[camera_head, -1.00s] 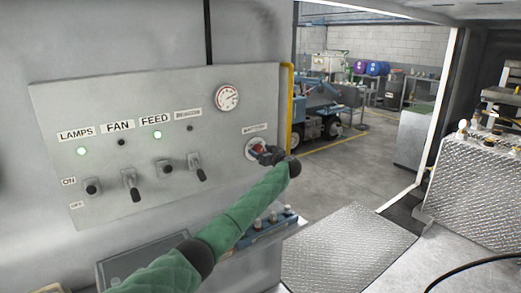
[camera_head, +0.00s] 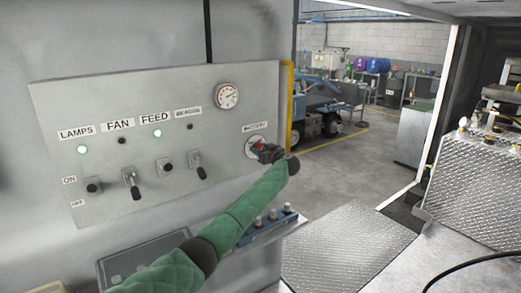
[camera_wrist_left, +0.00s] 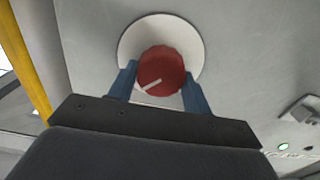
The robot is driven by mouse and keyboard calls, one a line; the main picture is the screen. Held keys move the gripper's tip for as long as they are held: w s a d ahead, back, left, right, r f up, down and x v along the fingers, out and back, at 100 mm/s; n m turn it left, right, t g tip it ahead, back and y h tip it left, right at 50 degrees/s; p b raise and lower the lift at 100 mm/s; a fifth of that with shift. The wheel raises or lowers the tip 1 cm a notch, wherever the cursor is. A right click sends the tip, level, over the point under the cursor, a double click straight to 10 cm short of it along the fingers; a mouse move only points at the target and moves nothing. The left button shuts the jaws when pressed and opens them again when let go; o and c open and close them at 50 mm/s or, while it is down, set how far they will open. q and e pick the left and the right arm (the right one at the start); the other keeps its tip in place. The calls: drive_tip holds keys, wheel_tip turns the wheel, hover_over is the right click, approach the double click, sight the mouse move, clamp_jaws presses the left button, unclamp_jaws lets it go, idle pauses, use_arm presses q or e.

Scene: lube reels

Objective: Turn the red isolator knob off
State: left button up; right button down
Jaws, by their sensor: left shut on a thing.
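The red isolator knob (camera_head: 261,148) sits on a round white plate at the right side of the grey panel, under a label that seems to read BATTERY. My left gripper (camera_head: 266,151) is at the knob and partly covers it. In the left wrist view the round red knob (camera_wrist_left: 162,71) lies between the two blue fingers (camera_wrist_left: 160,86), which are shut on its sides. A white mark on the knob points to the lower left in that view. The white plate (camera_wrist_left: 191,36) shows behind it. My right gripper is not in view.
The grey panel (camera_head: 70,110) also carries several switches (camera_head: 132,187) and a round gauge (camera_head: 228,95). Green lights glow under LAMPS and FEED. A yellow edge strip (camera_head: 286,105) runs just right of the knob. A ledge with blue fittings (camera_head: 265,226) lies below my arm.

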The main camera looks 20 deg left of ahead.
use_arm(q)
drive_tip(key=shift+d+n+p, duration=0.1)
drive_tip(key=shift+n+p, duration=0.2)
drive_tip(key=shift+f+n+p, duration=0.1)
drive_tip(key=shift+n+p, duration=0.25)
drive_tip(key=shift+n, duration=0.35)
drive_tip(key=shift+s+f+n, duration=0.1)
drive_tip(key=shift+n, duration=0.7)
drive_tip(key=n+b, duration=0.3)
drive_tip(key=n, duration=0.1)
drive_tip(key=n+b, duration=0.4)
drive_tip(key=n, duration=0.1)
drive_tip(key=n+b, duration=0.4)
drive_tip(key=shift+s+a+f+n, duration=0.15)
drive_tip(key=shift+a+f+n, duration=0.05)
drive_tip(key=shift+f+n, duration=0.2)
drive_tip(key=shift+b, duration=0.3)
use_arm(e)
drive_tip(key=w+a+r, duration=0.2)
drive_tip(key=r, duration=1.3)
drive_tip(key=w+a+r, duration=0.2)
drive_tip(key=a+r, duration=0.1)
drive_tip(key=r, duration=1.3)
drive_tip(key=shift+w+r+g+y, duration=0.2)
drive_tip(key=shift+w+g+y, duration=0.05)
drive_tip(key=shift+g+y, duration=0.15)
